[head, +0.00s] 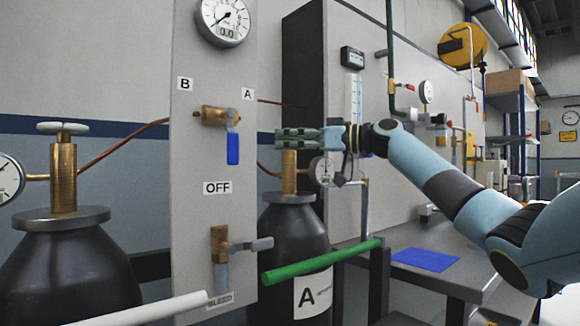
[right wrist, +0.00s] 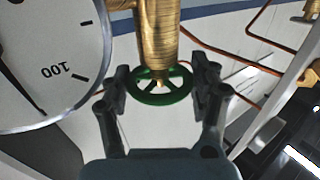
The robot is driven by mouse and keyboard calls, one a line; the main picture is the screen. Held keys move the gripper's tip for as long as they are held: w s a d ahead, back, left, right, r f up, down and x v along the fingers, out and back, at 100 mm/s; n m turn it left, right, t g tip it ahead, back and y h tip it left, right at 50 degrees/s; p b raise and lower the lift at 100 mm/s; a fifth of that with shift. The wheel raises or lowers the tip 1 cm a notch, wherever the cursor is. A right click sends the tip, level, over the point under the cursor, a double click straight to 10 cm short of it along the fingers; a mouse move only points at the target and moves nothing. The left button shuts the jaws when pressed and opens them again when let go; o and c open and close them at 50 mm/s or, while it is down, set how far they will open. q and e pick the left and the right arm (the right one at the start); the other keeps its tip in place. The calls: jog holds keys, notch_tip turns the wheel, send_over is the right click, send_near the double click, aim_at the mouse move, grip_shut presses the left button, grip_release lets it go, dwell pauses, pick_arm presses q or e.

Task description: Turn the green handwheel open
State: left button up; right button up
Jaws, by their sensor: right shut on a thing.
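The green handwheel (right wrist: 162,98) is in the middle of the right wrist view, a spoked ring at the end of a brass valve body (right wrist: 158,35). My right gripper (right wrist: 166,82) has a finger on each side of its rim and is shut on it. In the head view my right gripper (head: 298,137) is at the top of the brass valve (head: 289,170) on the black cylinder (head: 290,232) marked A. There the handwheel is mostly hidden by the fingers. My left gripper is not in view.
A pressure gauge (head: 322,170) sits close beside the valve. The grey panel (head: 205,150) with a blue-handled valve (head: 233,147) stands left of it. Another cylinder (head: 65,260) with a white handwheel (head: 62,128) is at far left. A green bar (head: 320,262) crosses in front of cylinder A.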

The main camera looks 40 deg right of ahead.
jog(key=shift+f+n+g+y+b, duration=0.2)
jog(key=shift+n+g+y+b, duration=0.55)
jog(key=shift+y+b, duration=0.25)
jog(key=shift+g, duration=0.35)
jog(key=shift+r+n+y+b, duration=0.1)
jog(key=shift+n+y+b, duration=0.2)
jog(key=shift+n+y, duration=0.15)
jog(key=shift+g, duration=0.3)
jog(key=o, duration=1)
jog(key=shift+d, duration=0.1)
jog(key=shift+o, duration=0.8)
jog(key=shift+r, duration=0.1)
jog(key=shift+s+d, duration=0.2)
jog(key=shift+d, duration=0.05)
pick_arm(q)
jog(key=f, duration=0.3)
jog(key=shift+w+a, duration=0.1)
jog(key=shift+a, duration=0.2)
pick_arm(e)
jog(key=v, duration=1.1)
jog(key=shift+d, duration=0.15)
